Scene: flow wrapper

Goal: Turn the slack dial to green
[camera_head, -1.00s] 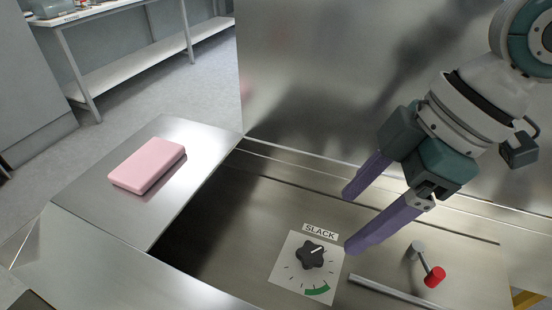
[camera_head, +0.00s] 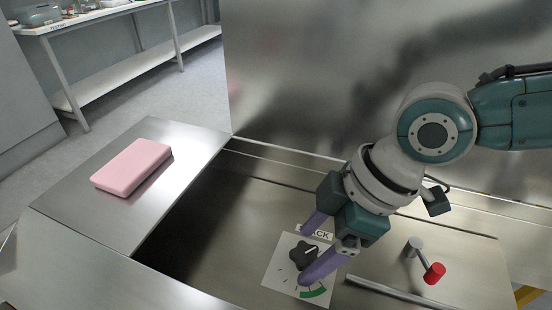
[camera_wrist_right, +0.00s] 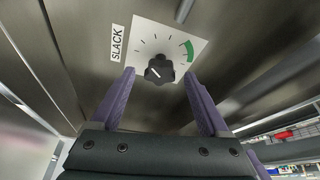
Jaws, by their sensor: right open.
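The slack dial is a dark lobed knob (camera_head: 302,256) on a white plate (camera_head: 272,275) with tick marks and a green arc (camera_head: 314,293) at its lower edge. The knob's white pointer mark points up and right, away from the green arc. In the right wrist view the knob (camera_wrist_right: 159,70) shows between the fingertips, with the green arc (camera_wrist_right: 188,50) to its upper right. My right gripper (camera_head: 304,259) is open, its purple fingers on either side of the knob. The wrist view shows gaps beside the knob. The SLACK label is partly hidden by a finger. My left gripper is out of view.
A red-tipped lever (camera_head: 433,273) stands right of the dial, and a metal bar (camera_head: 385,291) lies between them. A pink block (camera_head: 132,167) rests on the steel surface at left. A dark recess lies between that surface and the dial panel. A tall metal wall rises behind.

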